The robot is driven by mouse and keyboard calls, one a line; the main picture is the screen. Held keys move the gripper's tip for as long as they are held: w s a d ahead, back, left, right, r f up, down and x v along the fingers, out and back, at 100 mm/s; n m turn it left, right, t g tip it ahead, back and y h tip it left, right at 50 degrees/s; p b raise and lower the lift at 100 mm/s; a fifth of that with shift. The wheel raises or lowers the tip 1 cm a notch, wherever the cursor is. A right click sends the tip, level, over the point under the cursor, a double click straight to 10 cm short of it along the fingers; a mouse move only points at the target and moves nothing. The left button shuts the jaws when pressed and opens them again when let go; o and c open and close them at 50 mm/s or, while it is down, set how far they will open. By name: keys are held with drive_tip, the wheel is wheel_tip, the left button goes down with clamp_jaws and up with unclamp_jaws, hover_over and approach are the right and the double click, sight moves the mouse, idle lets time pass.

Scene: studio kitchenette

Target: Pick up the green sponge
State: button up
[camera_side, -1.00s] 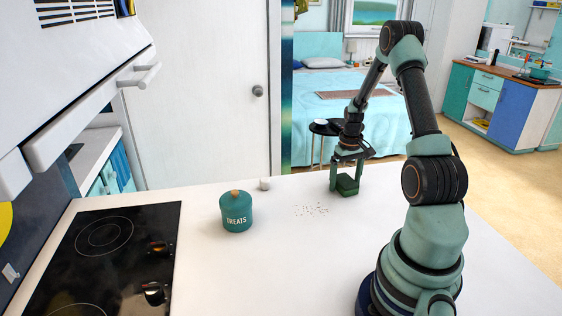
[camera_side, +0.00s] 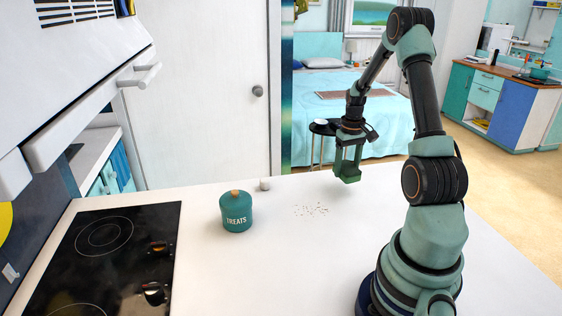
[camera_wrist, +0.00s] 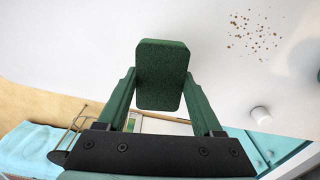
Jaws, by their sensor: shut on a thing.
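The green sponge (camera_side: 348,171) is a dark green block held between the fingers of my gripper (camera_side: 349,163), above the white counter. In the wrist view the sponge (camera_wrist: 162,74) stands upright between the two green fingers of my gripper (camera_wrist: 160,95), which press on its left and right sides. In the side view the fingers cover part of the sponge, and it looks clear of the counter surface.
The white counter (camera_side: 290,260) has scattered crumbs (camera_side: 311,209) left of my gripper. A teal treats jar (camera_side: 236,212) and a small white cup-like object (camera_side: 265,184) stand further left. A black cooktop (camera_side: 105,265) lies at the far left. The counter's middle front is clear.

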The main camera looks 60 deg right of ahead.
sight(347, 167)
wheel_tip(347, 167, up, 15)
drive_tip(key=shift+r, duration=0.1)
